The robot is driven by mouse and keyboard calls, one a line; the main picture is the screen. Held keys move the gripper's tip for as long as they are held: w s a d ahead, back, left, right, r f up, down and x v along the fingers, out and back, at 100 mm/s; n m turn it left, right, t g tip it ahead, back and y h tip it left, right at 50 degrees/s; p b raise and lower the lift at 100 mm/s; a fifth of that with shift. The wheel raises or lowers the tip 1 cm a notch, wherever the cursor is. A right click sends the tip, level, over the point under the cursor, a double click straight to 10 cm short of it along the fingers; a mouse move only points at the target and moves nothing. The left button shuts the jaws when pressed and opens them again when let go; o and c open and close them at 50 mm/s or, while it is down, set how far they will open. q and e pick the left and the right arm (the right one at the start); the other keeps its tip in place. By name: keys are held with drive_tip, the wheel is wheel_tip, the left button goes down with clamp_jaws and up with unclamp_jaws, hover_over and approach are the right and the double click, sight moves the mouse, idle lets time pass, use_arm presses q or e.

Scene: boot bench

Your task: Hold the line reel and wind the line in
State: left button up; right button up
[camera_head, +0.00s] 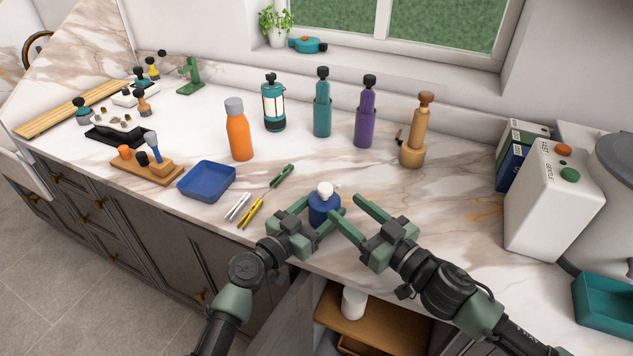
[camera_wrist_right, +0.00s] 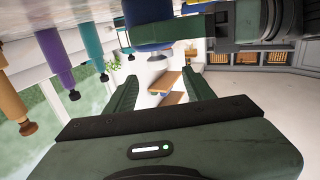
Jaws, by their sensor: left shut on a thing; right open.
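The line reel (camera_head: 322,207) is a small blue drum with a white crank knob (camera_head: 325,188) on top. It stands upright near the front edge of the counter. My left gripper (camera_head: 320,212) is shut on the reel, with a finger on each side of it. My right gripper (camera_head: 347,208) is open and empty just right of the reel, its fingertips close to the reel's side. In the right wrist view, the blue reel (camera_wrist_right: 149,14) shows at the top, beyond the open fingers (camera_wrist_right: 160,78). The line itself cannot be made out.
Yellow (camera_head: 250,214) and white (camera_head: 237,207) pegs, a green clip (camera_head: 282,176) and a blue tray (camera_head: 207,181) lie left of the reel. Several bottles, including an orange one (camera_head: 239,135), stand behind. A white box (camera_head: 543,205) stands right.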

sight(319, 185)
drive_tip(key=x, duration=1.1)
drive_tip(key=shift+w+a+f, duration=0.15)
drive_tip(key=shift+w+f, duration=0.05)
drive_tip(key=shift+w, duration=0.15)
clamp_jaws()
